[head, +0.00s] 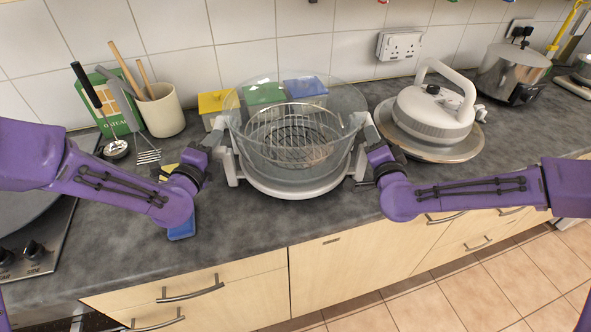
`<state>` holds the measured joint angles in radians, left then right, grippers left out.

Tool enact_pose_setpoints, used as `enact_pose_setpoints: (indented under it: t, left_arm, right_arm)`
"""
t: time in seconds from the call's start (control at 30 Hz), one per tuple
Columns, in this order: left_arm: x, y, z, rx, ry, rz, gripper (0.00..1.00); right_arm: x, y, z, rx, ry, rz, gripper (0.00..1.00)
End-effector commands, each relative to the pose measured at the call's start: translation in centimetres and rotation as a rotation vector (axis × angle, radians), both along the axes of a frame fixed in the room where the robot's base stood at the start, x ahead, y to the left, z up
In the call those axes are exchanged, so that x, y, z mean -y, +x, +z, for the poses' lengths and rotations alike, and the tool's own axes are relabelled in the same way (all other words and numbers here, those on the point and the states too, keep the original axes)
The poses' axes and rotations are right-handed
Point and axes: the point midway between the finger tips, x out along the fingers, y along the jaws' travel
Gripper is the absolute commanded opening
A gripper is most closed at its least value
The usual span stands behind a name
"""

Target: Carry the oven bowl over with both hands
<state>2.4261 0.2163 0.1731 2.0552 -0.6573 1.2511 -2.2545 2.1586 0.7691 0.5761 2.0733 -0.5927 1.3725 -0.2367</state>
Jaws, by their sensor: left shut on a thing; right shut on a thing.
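The oven bowl (262,156) is a large clear glass bowl with a wire rack showing inside it. It is at or just above a white ring base with side supports (291,188); I cannot tell whether it touches the base. My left gripper (224,130) is shut on the bowl's left rim, and my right gripper (365,125) is shut on its right rim. The purple arms reach in from both sides. The fingertips are partly hidden against the glass and the base's supports.
A white oven lid (432,110) with a handle rests on a round plate at right. A steel pot (513,72) stands beyond it. Yellow, green and blue canisters (265,94) stand behind the bowl. A utensil crock (162,112) is at left.

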Motion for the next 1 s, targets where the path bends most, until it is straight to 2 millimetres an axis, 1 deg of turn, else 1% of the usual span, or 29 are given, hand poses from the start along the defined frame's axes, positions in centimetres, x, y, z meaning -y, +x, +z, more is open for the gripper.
enact_pose_setpoints:
  t: [0.03, 0.07, 0.1, 0.37, 0.47, 0.57, 0.8, 0.9, 1.0]
  left_arm:
    - [0.2, 0.0, -0.4, 0.001, -0.001, -0.004, 0.36]
    - [0.2, 0.0, -0.2, 0.001, -0.001, -0.004, 0.46]
    - [0.2, 0.0, -0.1, 0.001, -0.001, -0.004, 0.58]
    - [0.1, 0.0, -0.1, 0.000, 0.000, -0.003, 0.58]
    - [0.0, -0.6, -0.1, -0.001, 0.001, -0.003, 0.58]
    - [-0.5, -2.3, 0.0, -0.001, 0.001, -0.003, 0.58]
    - [-2.3, -8.2, 0.3, -0.001, 0.002, -0.003, 0.58]
    - [-2.9, -10.0, 0.4, 0.000, 0.002, -0.003, 0.58]
    - [-3.2, -11.0, 0.5, 0.000, 0.001, -0.003, 0.58]
  right_arm:
    - [-0.3, 0.0, -0.5, 0.000, -0.007, 0.009, 0.35]
    - [-0.3, -0.1, -0.2, 0.000, -0.007, 0.009, 0.45]
    - [-0.2, -0.1, -0.2, 0.000, -0.006, 0.007, 0.57]
    - [0.0, -0.1, -0.2, 0.000, -0.003, 0.002, 0.57]
    - [0.0, -0.1, -0.2, 0.000, -0.002, 0.002, 0.57]
    - [0.0, 0.0, -0.2, -0.001, -0.001, 0.001, 0.57]
    - [0.0, 0.0, -0.2, -0.001, -0.001, 0.001, 0.57]
    - [0.0, 0.0, -0.2, -0.001, 0.000, 0.001, 0.57]
    - [0.0, 0.0, -0.2, 0.000, 0.000, 0.000, 0.57]
